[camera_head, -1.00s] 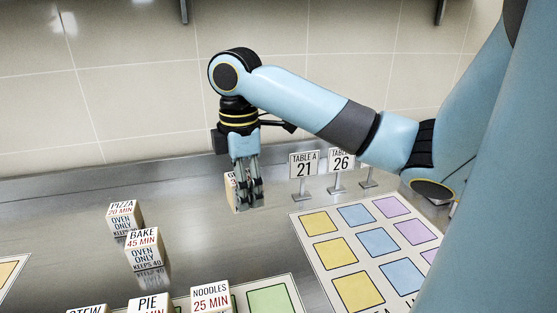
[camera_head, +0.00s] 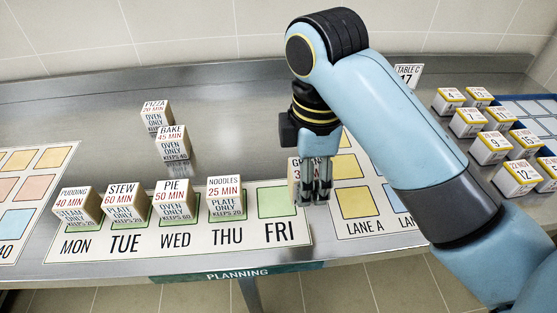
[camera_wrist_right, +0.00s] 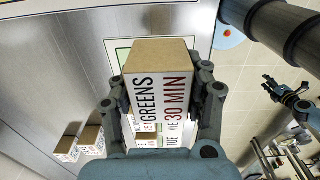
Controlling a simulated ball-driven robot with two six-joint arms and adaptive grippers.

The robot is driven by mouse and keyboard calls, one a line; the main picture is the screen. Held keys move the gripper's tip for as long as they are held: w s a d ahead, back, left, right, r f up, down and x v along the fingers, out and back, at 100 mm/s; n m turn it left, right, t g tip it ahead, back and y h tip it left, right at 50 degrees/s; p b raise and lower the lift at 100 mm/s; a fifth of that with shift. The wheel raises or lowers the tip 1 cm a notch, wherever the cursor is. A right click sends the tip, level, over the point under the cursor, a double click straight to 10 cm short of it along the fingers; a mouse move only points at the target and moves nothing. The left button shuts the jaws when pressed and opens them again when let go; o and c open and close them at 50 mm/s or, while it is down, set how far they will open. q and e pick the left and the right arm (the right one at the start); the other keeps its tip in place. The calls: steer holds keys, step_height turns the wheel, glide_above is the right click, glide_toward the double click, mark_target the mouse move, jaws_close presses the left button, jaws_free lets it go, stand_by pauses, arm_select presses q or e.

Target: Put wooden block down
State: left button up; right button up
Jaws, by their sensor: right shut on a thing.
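My right gripper (camera_head: 315,190) is shut on the wooden block (camera_wrist_right: 160,75), which reads GREENS 30 MIN in the right wrist view. In the head view the block is mostly hidden behind the fingers, with only its left edge showing. The gripper is beside the right end of the PLANNING board (camera_head: 140,246), just right of the green FRI square (camera_head: 277,203). The FRI square is empty. I cannot tell how high the block is above the surface. My left gripper is not in view in the head view.
The PUDDING (camera_head: 76,205), STEW (camera_head: 125,203), PIE (camera_head: 175,200) and NOODLES (camera_head: 226,197) blocks stand on MON to THU. PIZZA (camera_head: 156,117) and BAKE (camera_head: 172,144) blocks stand behind. A lane board (camera_head: 352,225) lies right; several numbered blocks (camera_head: 490,147) stand far right.

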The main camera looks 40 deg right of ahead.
steer(key=b, duration=0.3)
glide_above(276, 201)
step_height(276, 201, down, 4)
steer(key=shift+f, duration=0.1)
step_height(276, 201, down, 3)
steer(key=b, duration=0.3)
steer(key=shift+f, duration=0.45)
steer(key=shift+r, duration=0.1)
steer(key=o, duration=1.3)
steer(key=shift+c, duration=0.2)
step_height(276, 201, up, 12)
steer(key=p, duration=1)
steer(key=shift+p, duration=0.4)
